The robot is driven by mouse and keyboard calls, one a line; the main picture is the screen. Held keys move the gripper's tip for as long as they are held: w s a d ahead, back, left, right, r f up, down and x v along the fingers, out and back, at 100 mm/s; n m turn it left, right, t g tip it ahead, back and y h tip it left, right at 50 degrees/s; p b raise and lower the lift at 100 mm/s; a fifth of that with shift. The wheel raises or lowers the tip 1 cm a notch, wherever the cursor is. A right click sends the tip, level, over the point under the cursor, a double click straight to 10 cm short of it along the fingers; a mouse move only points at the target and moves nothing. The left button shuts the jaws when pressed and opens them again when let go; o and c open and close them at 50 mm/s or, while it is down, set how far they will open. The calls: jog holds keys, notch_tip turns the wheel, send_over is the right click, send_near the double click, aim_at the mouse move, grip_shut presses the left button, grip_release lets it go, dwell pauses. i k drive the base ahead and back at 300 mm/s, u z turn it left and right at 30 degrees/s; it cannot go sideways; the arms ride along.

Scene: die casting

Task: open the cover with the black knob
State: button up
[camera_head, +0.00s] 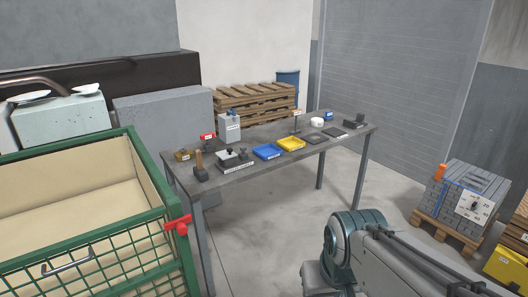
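A small grey fixture (233,161) sits near the left front of the grey table (212,186). Small dark parts stand on it, and one may be a black knob; it is too small to be sure, and I cannot make out a cover's edge or whether one is open. A white panel (473,208) with numbers and a small dark round part is on the grey block stack at the right. I cannot tell whether it is a cover. My arm rises at the lower right, well apart from the table; its gripper is not in view.
A green-framed bin (158,219) with a red latch (178,226) stands left of the table. Blue (267,152) and yellow (291,144) trays lie on the table. Grey blocks (464,182) sit on a pallet at right. Floor between table and pallet is clear.

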aim_at(226, 152)
jog(key=z, duration=0.2)
jog(key=i, duration=2.25)
jog(key=u, duration=0.15)
